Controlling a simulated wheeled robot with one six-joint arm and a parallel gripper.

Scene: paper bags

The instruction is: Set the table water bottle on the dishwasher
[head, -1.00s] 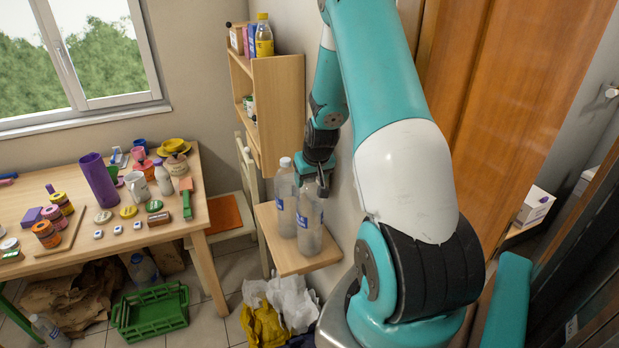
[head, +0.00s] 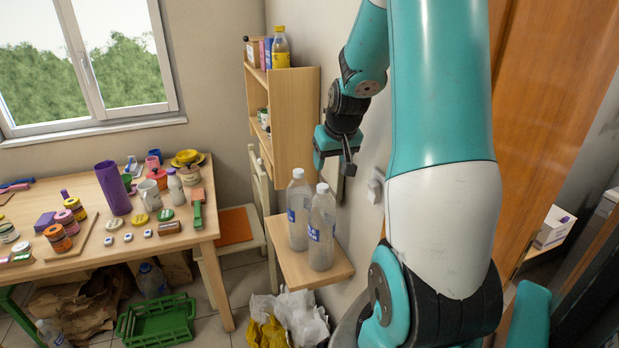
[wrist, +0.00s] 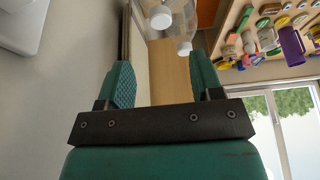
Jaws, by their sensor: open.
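Two clear plastic water bottles with blue and white labels stand upright side by side on a small wooden wall shelf (head: 290,265): a left bottle (head: 298,215) and a right bottle (head: 321,235). Which one the task means I cannot tell. My gripper (head: 348,163) is above and slightly right of them, apart from both. In the wrist view my gripper (wrist: 163,75) is open and nothing is between its fingers. The bottle tops show beyond the fingertips, one white cap (wrist: 160,17) clearly. I cannot make out a dishwasher in these views.
A wooden table (head: 75,265) at left is crowded with cups, jars and a purple cylinder (head: 113,188). A green crate (head: 157,322) and crumpled bags (head: 290,318) lie on the floor. A wooden door (head: 540,130) is at right.

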